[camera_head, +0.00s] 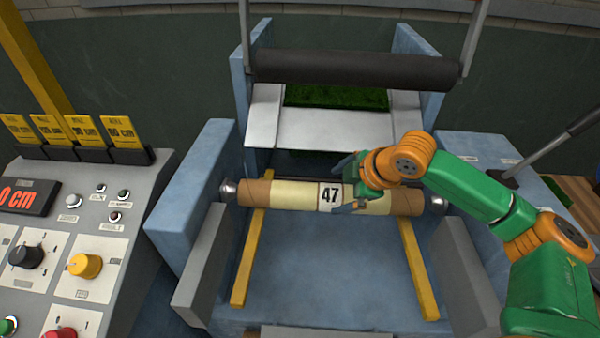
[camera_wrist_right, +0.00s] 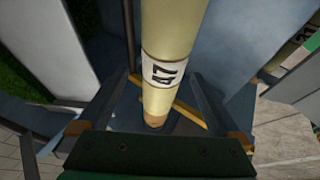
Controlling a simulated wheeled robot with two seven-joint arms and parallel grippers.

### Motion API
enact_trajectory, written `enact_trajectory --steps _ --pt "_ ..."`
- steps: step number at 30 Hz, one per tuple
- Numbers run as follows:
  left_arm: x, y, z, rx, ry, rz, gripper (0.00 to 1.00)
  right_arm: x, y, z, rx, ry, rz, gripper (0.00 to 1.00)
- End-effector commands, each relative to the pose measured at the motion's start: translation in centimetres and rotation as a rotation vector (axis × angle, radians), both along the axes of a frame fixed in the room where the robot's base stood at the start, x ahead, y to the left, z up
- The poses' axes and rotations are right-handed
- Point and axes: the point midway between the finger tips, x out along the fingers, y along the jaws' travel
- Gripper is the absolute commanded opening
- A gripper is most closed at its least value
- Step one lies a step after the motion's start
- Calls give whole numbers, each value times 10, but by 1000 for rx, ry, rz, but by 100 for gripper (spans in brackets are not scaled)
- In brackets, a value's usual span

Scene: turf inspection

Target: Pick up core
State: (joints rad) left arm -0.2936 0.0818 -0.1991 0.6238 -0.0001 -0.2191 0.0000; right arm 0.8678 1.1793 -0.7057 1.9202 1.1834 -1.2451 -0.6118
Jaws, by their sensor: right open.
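The core (camera_head: 290,194) is a long cream and brown roll with a white label reading 47. It lies level across the blue machine, between metal end knobs, above two yellow rails. My right gripper (camera_head: 345,187) is at the core, just right of the label, with its fingers open on the far and near sides. In the right wrist view the core (camera_wrist_right: 170,35) runs between the spread fingers of the gripper (camera_wrist_right: 163,98), with a gap on each side. My left gripper is not in view.
A grey control panel (camera_head: 75,215) with knobs and a red display stands at left. A dark roller (camera_head: 355,70) spans the machine behind the core, above a strip of green turf (camera_head: 335,96). Blue side walls flank the core. The bed (camera_head: 330,270) in front is clear.

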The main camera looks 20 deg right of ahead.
Motion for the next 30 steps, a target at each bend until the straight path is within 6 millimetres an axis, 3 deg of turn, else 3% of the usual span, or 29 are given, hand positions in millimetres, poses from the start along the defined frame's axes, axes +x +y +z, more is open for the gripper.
enact_trajectory --steps 12,20,30 --pt "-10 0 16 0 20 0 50 40 14 -49 1 2 0 100" --pt "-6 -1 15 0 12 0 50 43 14 -55 -1 0 0 100" --pt "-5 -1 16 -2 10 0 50 43 14 -54 -1 -1 0 8"
